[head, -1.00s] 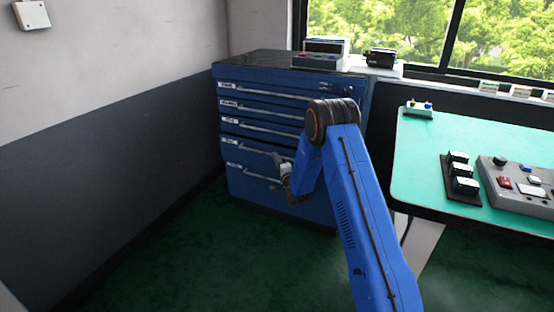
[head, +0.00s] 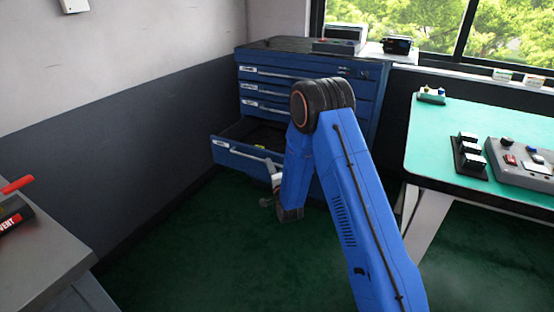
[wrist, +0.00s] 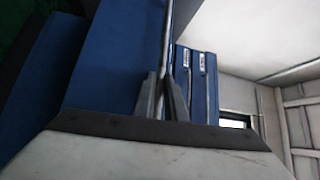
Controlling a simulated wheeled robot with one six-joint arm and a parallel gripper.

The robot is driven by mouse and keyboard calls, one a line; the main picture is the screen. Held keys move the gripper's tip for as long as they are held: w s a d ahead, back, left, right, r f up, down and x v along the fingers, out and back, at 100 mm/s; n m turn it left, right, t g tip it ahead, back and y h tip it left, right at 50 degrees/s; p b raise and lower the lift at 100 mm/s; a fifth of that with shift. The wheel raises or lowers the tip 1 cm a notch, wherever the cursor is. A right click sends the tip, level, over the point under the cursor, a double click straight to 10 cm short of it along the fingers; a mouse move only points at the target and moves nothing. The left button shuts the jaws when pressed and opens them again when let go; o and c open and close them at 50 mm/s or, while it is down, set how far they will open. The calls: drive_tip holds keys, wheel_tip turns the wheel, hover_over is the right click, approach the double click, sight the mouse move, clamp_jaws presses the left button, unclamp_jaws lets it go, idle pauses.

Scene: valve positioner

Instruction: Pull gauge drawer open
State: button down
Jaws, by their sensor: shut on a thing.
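The blue tool cabinet (head: 310,55) stands against the back wall. A lower drawer, its front (head: 235,155) low on the cabinet, is pulled out, and its dark inside shows. I cannot read whether its label says gauge. My gripper (head: 274,170) is at the right part of that drawer's long metal handle, partly hidden by my arm. In the wrist view my gripper (wrist: 163,92) is shut on the handle bar (wrist: 167,35), which runs between the two fingers. The drawers above are closed.
A grey bench (head: 40,250) with a red-handled item is at the left edge. A green-topped table (head: 480,125) with control boxes stands at the right. The green floor (head: 200,240) in front of the drawer is clear.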

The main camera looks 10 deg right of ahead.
drive_tip(key=s+a, duration=0.3)
drive_tip(key=s, duration=0.2)
drive_tip(key=shift+s+a, duration=0.2)
drive_tip(key=shift+a, duration=0.15)
drive_tip(key=shift+f, duration=0.1)
drive_tip(key=c, duration=1.8)
unclamp_jaws()
drive_tip(key=shift+s, duration=0.1)
